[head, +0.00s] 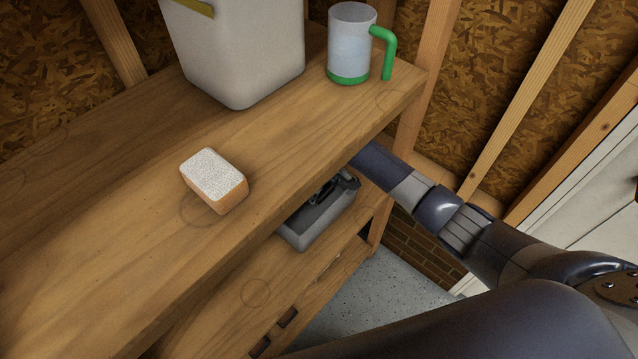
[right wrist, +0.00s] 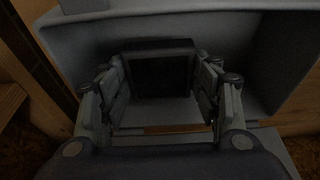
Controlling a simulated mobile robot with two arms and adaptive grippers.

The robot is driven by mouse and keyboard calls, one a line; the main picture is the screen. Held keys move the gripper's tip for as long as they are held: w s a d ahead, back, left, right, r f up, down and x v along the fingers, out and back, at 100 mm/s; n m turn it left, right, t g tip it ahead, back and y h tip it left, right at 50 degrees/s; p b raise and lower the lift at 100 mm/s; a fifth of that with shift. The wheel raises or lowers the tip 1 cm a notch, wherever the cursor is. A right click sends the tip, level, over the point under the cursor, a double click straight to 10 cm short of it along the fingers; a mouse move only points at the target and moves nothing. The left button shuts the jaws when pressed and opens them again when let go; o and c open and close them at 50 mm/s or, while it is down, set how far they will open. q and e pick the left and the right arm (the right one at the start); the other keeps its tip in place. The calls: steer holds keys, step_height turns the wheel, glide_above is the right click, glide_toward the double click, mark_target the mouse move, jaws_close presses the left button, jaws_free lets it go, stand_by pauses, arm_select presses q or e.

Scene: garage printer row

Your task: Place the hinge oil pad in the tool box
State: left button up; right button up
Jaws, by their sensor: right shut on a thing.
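My right gripper (head: 328,186) reaches under the top shelf, at the grey tool box (head: 318,227) on the shelf below. In the right wrist view the gripper (right wrist: 163,88) is shut on a dark, square-faced block (right wrist: 163,72), which I take to be the hinge oil pad. The block is between the fingers, in front of the grey interior of the tool box (right wrist: 250,75). I cannot tell whether it touches the box floor. In the head view the pad cannot be made out. My left gripper is not in view.
The top shelf (head: 120,235) overhangs the tool box. On it are an orange-sided block with a white top (head: 214,178), a white container (head: 240,50) and a clear mug with a green handle (head: 350,45). The lower shelf (head: 255,290) has bare room in front of the box.

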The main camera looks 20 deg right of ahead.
mark_target(324, 191)
steer(key=shift+f, duration=0.4)
steer(key=o, duration=1.4)
steer(key=shift+r, duration=0.35)
steer(key=v, duration=0.3)
steer(key=shift+s+d+r+p, duration=0.25)
steer(key=shift+s+p, duration=0.05)
steer(key=shift+p, duration=0.05)
steer(key=s+d, duration=0.6)
steer(key=s, duration=0.3)
steer(key=shift+s, duration=0.2)
